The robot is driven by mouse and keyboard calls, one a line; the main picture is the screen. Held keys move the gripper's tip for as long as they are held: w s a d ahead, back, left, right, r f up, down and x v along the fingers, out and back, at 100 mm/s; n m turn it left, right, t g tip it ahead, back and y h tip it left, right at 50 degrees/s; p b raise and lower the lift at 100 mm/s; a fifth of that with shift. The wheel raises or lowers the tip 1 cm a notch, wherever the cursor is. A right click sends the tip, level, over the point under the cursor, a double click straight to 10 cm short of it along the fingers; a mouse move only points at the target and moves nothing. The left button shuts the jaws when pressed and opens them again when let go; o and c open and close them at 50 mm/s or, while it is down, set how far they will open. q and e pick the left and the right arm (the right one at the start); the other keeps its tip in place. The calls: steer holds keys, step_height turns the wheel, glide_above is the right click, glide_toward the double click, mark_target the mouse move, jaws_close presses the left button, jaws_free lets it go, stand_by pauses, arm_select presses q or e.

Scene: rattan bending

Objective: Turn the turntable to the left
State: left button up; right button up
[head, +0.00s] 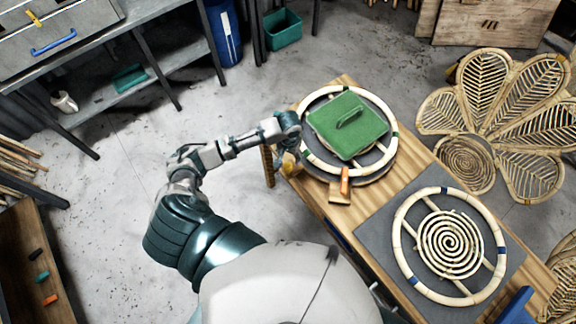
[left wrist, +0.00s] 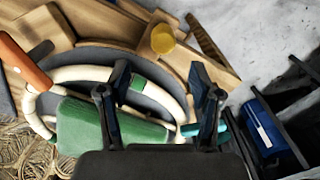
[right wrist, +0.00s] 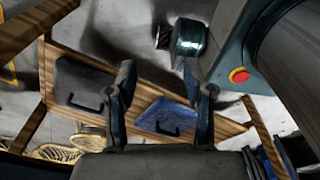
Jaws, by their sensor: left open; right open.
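The turntable (head: 372,172) is a dark grey round disc on the wooden bench. A pale rattan ring (head: 391,112) with dark bindings lies on it, around a green square block with a handle (head: 362,130). In the left wrist view the turntable (left wrist: 95,54), ring (left wrist: 75,73) and green block (left wrist: 85,125) show at left and centre. My left gripper (head: 291,127) is at the ring's left edge. Its open fingers (left wrist: 163,88) stand apart over the ring's rim; contact cannot be told. My right gripper (right wrist: 158,85) is open and empty, outside the head view.
A grey mat (head: 375,215) with a second rattan ring and spiral lies on the bench nearer me. A yellow-topped item (left wrist: 162,40) is near my left gripper. Grey (right wrist: 82,90) and blue (right wrist: 168,116) handled blocks show below my right gripper.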

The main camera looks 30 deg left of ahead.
mark_target(288, 165)
arm_select(q)
step_height(288, 165, down, 6)
steer(key=shift+f, duration=0.1)
steer(key=f, duration=0.1)
steer(key=a+f, duration=0.1)
steer(key=f, duration=0.1)
steer(key=shift+f, duration=0.2)
steer(key=shift+d, duration=0.3)
steer(key=c, duration=0.3)
steer(key=shift+d+r, duration=0.1)
steer(key=shift+d, duration=0.05)
steer(key=c, duration=0.8)
jaws_close()
arm_select(e)
steer(key=shift+d+f, duration=0.15)
steer(key=shift+d, duration=0.4)
